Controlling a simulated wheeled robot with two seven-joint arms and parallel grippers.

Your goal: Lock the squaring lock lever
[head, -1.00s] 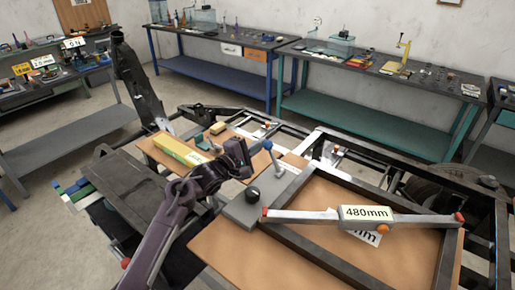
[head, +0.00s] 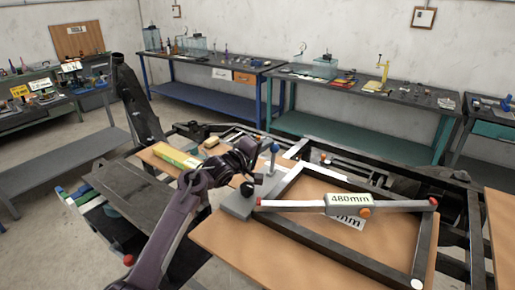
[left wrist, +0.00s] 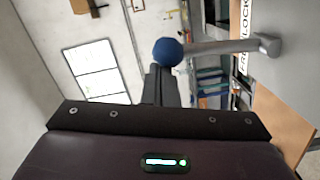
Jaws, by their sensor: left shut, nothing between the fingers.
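The squaring lock lever is a grey rod (head: 271,164) with a blue ball knob (head: 275,147), standing on a grey block (head: 237,204) beside the dark square frame. In the left wrist view the blue ball (left wrist: 168,52) sits just beyond my fingertips, and the rod (left wrist: 225,46) runs right to a pivot on a grey plate (left wrist: 274,70). A white label (left wrist: 245,30) there reads FREE and LOCK. My left gripper (head: 259,152) is shut and empty, just left of the knob; it also shows in the left wrist view (left wrist: 159,72). Whether it touches the knob is unclear. My right gripper is out of view.
A dark frame (head: 420,235) lies on a brown board (head: 230,248), with a gauge bar marked 480mm (head: 349,199) across it. A black knob (head: 247,188) is on the block. A yellow box (head: 176,156) lies to the left. Workbenches line the walls.

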